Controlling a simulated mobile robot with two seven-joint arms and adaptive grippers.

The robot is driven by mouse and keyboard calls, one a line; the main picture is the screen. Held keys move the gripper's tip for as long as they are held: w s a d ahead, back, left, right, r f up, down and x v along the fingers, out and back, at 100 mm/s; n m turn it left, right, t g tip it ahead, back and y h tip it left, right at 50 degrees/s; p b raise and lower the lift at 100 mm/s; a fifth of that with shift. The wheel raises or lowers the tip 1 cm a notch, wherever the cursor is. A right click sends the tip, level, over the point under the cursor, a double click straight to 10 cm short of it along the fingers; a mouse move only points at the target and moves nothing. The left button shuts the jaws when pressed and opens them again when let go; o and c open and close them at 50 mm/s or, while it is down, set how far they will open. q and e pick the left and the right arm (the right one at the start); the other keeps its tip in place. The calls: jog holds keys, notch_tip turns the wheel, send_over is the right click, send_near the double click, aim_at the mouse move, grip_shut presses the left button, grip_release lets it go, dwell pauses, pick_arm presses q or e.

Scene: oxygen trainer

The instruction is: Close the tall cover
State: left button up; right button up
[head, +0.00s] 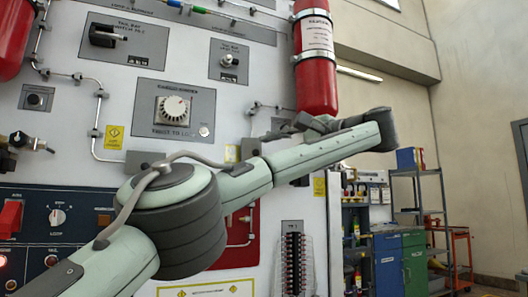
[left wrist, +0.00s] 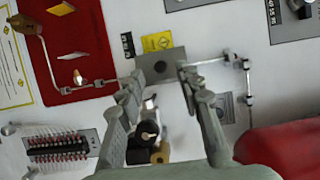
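I cannot pick out the tall cover for certain in either view. My left gripper (head: 306,123) is in front of the white panel wall, below the hanging red cylinder (head: 315,85). In the left wrist view its two fingers (left wrist: 158,84) stand apart with a gap between them. Black knobs and brass fittings (left wrist: 150,138) show between the fingers, partly hidden. I cannot tell whether the fingers touch anything. My right gripper is in neither view.
A large dial (head: 173,109) and switches sit on the panel. A red plate (left wrist: 70,45) and a row of red-tipped terminals (left wrist: 62,148) are on the wall. Thin pipes run along it. A blue cabinet (head: 387,262) and shelves stand at the right.

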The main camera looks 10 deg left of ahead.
pick_arm(q)
jog(key=v, duration=0.9)
jog(key=shift+d, duration=0.2)
